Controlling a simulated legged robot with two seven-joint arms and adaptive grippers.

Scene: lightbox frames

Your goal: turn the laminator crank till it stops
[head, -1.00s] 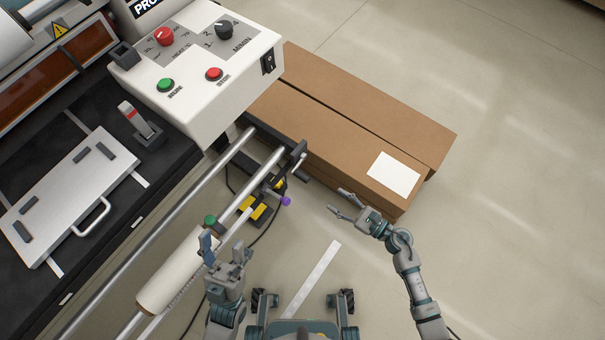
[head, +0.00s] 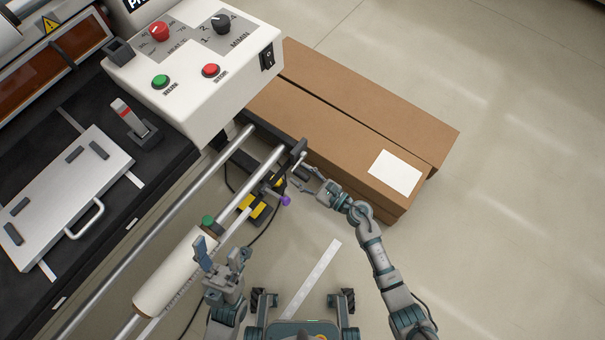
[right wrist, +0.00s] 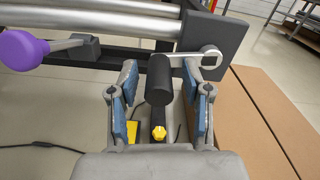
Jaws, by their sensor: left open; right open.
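The laminator crank (head: 298,151) is at the end of the rollers, right of the control box. In the right wrist view its black handle (right wrist: 160,80) joins a pale metal arm (right wrist: 197,59) that runs right to a pivot on a dark end plate. My right gripper (head: 304,174) is open at the crank. In the right wrist view its blue-padded fingers (right wrist: 160,88) stand on either side of the handle, with a gap on both sides.
A purple knob (head: 285,200) on a short lever sits just below the crank, and also shows in the right wrist view (right wrist: 22,50). Cardboard boxes (head: 345,135) lie close to the right. The control box (head: 195,70) stands above. Open floor is at the right.

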